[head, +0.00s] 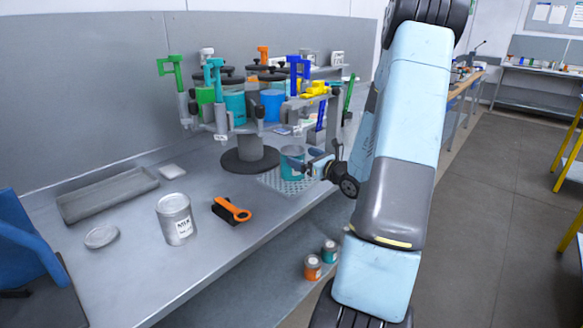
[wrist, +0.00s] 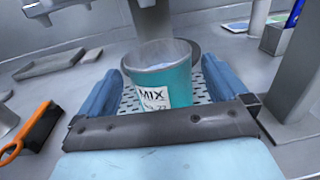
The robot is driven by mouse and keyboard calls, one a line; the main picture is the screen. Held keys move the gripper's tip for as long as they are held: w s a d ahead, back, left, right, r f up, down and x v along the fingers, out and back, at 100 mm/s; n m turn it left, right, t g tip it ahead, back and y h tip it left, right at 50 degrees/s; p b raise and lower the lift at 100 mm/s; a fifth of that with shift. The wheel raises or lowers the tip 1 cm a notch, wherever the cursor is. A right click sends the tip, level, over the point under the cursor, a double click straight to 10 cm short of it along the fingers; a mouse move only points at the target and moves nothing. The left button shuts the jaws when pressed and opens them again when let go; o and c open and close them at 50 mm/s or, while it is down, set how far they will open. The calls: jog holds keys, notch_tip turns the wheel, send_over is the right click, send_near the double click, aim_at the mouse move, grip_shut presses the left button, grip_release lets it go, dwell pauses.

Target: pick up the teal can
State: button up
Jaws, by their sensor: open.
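The teal can (head: 291,161) stands upright on a perforated plate on the bench, close to the drum agitator's base, partly hidden by my gripper in the head view. In the wrist view the teal can (wrist: 163,80) is open at the top, has a white label reading "MIX", and sits between my gripper's two blue fingers. My gripper (wrist: 172,92) is open, with one finger on each side of the can. A gap shows beside the left finger; whether the right finger touches cannot be told. My gripper (head: 312,164) reaches in from the right in the head view.
The drum agitator (head: 250,155) with coloured clamps and cans rises just behind. The perforated plate (head: 272,182) lies under the can. Small cans (head: 313,268) sit on the lower shelf.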

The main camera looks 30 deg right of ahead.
aim_at(292, 150)
jog(key=shift+r+x, duration=0.15)
jog(key=shift+x, duration=1.2)
jog(key=shift+r+x, duration=0.1)
jog(key=shift+x, duration=1.25)
jog(key=shift+s+a, duration=0.1)
jog(key=shift+a, duration=0.05)
jog(key=c, duration=1.6)
jog(key=shift+c, duration=0.2)
jog(key=shift+r, duration=0.25)
